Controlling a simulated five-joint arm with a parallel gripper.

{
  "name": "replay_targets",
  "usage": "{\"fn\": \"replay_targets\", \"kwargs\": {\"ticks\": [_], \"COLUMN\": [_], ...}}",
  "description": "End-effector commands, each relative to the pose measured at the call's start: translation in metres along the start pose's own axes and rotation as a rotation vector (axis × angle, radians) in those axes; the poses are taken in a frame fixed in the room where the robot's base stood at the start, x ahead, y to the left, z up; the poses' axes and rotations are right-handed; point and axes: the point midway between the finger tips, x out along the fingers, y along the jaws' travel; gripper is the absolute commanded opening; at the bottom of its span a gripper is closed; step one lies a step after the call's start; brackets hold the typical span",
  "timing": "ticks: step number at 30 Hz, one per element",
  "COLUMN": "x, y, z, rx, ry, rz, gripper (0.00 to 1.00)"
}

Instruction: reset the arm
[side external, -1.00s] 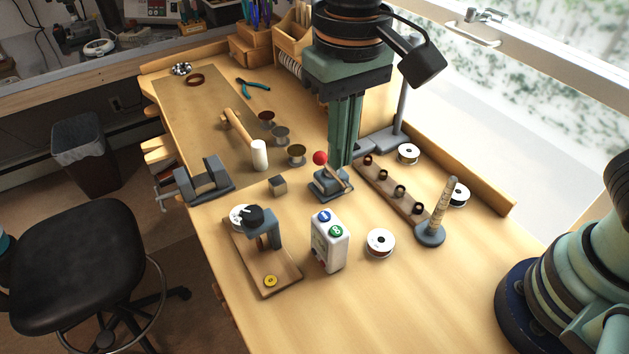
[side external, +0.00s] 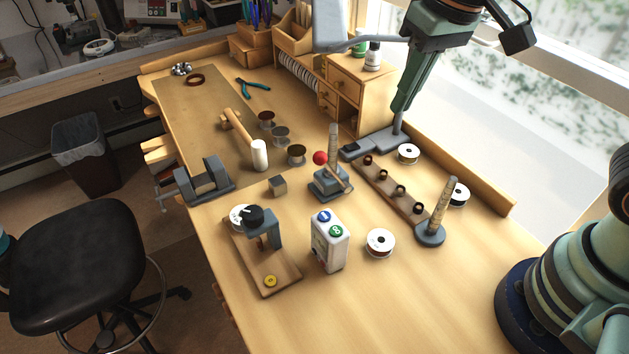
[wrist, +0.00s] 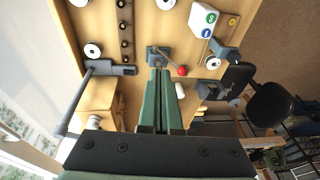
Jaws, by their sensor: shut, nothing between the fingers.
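My gripper (side external: 401,108) is at the upper right of the side external view, raised over the back of the bench near the grey stand. Its green fingers are together with nothing between them. In the wrist view my gripper (wrist: 160,72) points toward the bench, its two long fingers side by side. A small grey device with a red-knobbed lever (side external: 327,184) stands on the bench, apart from the fingers. It also shows in the wrist view (wrist: 157,54), just beyond the fingertips.
A wooden drawer unit (side external: 343,92) and a grey stand (side external: 383,141) are near my gripper. A ring rack (side external: 392,194), ring mandrel (side external: 432,228), white two-button box (side external: 328,243) and spool (side external: 380,243) stand nearer. The bench's front right is clear.

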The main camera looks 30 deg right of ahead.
Motion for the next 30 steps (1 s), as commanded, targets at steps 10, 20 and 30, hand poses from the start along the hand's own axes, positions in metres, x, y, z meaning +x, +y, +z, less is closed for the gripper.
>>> {"fn": "replay_targets", "kwargs": {"ticks": [10,20,30], "x": [-0.008,-0.007,-0.007], "y": [0.109,0.122,0.122], "z": [0.013,0.017,0.017], "rx": [-0.010,-0.020,-0.020], "ry": [0.243,0.275,0.275], "rz": [0.064,0.085,0.085], "gripper": [0.00,0.00,0.00]}}
